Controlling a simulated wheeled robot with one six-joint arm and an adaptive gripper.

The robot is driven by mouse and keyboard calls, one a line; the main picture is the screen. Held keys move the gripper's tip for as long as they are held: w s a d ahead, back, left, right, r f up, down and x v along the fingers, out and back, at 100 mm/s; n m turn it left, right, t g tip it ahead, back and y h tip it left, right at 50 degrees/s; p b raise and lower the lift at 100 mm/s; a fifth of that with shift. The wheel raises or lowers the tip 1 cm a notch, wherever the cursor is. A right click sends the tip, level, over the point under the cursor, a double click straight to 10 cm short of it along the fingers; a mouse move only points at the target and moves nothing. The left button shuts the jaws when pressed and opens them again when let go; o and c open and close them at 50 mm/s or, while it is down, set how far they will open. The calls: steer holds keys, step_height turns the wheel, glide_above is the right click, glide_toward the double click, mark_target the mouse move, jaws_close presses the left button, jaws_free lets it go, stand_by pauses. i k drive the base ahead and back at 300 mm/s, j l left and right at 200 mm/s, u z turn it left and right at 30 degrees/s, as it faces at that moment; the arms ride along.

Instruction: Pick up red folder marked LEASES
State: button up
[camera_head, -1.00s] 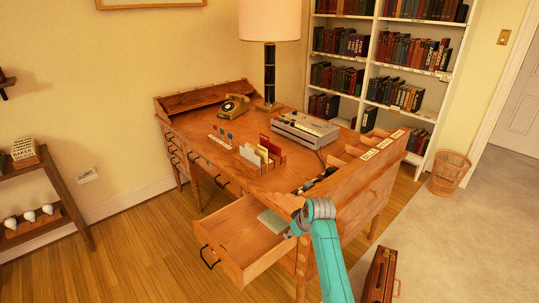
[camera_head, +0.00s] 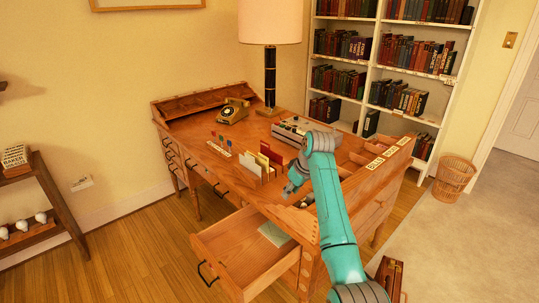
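A small rack of upright folders (camera_head: 262,163) stands on the wooden desk (camera_head: 205,158). Cream and yellow folders show at its front. A red folder (camera_head: 271,153) stands behind them on the right. No lettering on it can be read, so I cannot tell whether it says LEASES. My teal arm reaches over the desk's front right part. My gripper (camera_head: 287,192) points down just to the right of and in front of the rack, apart from the folders. Its fingers are small and dark, and I cannot tell whether they are open.
An open drawer (camera_head: 222,246) holding a pale green item juts out below the rack. A grey machine (camera_head: 292,127) stands behind my arm. A telephone (camera_head: 233,111) and lamp (camera_head: 270,80) stand farther back. Labelled compartments (camera_head: 385,155) line the right side. A wicker basket (camera_head: 453,175) stands beyond.

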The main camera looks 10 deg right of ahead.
mark_target(265, 150)
steer(key=i, duration=1.15)
steer(key=i+j, duration=0.25)
steer(key=i, duration=0.05)
